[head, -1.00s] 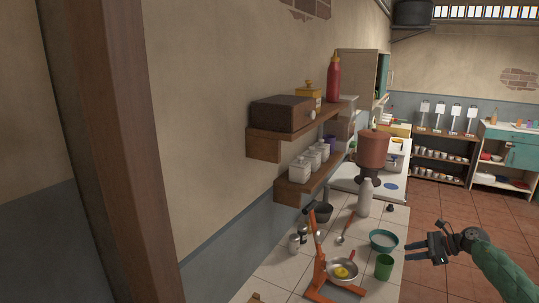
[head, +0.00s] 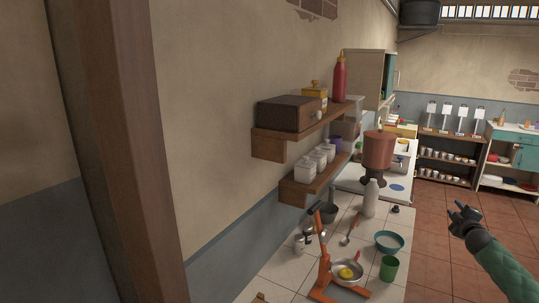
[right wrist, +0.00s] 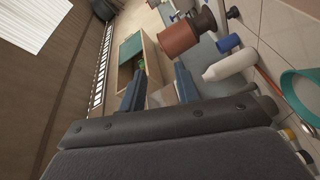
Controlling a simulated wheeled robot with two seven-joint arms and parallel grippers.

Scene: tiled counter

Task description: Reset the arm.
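My right arm with its green sleeve comes in from the lower right in the head view. Its gripper (head: 455,208) is raised over the tiled floor, to the right of the counter and apart from everything. In the right wrist view its two blue-grey fingers (right wrist: 160,87) stand apart with nothing held between them. My left gripper is not in view.
The tiled counter (head: 281,277) holds an orange stand (head: 325,262), a pan (head: 346,272), a teal bowl (head: 389,242), a green cup (head: 389,268) and a white bottle (head: 370,198). Wall shelves (head: 268,146) hang above. The floor (head: 428,262) right of the counter is clear.

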